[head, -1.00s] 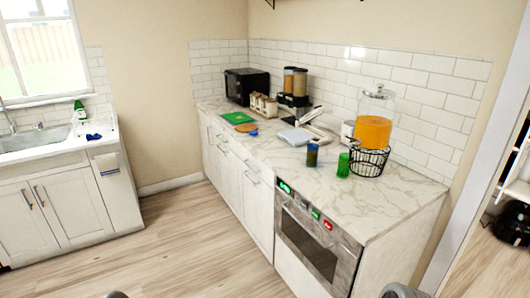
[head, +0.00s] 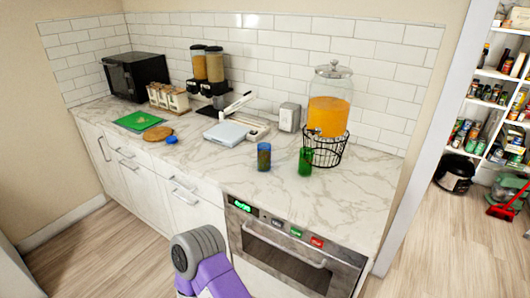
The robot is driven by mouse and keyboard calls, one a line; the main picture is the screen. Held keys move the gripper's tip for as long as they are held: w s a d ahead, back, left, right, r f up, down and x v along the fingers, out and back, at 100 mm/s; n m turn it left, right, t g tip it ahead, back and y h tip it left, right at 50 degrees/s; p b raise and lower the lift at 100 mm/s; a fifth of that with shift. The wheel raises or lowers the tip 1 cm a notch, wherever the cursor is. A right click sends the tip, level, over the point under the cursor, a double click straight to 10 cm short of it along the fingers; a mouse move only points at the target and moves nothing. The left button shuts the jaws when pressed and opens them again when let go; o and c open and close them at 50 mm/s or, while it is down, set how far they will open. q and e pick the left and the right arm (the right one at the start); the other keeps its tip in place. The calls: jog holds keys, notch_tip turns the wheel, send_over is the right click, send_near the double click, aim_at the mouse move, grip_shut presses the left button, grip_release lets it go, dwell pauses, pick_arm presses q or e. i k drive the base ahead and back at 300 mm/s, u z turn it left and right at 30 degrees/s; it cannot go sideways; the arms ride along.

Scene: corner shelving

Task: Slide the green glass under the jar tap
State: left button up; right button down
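The green glass (head: 305,161) stands upright on the marble counter, just left of and in front of the black wire stand (head: 326,151). The glass jar (head: 329,101) of orange drink sits on that stand. Its tap (head: 313,131) appears as a small dark piece low on the jar's left front, close above and to the right of the glass. I cannot tell whether the glass touches the stand. A purple and grey part of my arm shows at the bottom, short of the counter. Neither gripper shows.
A blue glass (head: 264,157) stands left of the green one. A white scale-like device (head: 227,133), a green board (head: 138,121) and a dispenser (head: 207,70) lie further left. The counter (head: 345,195) in front of the glasses is clear. An oven (head: 290,255) is below.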

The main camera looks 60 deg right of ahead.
aim_at(306, 162)
jog(key=z, duration=0.75)
jog(key=i, duration=1)
jog(key=z, duration=1.1)
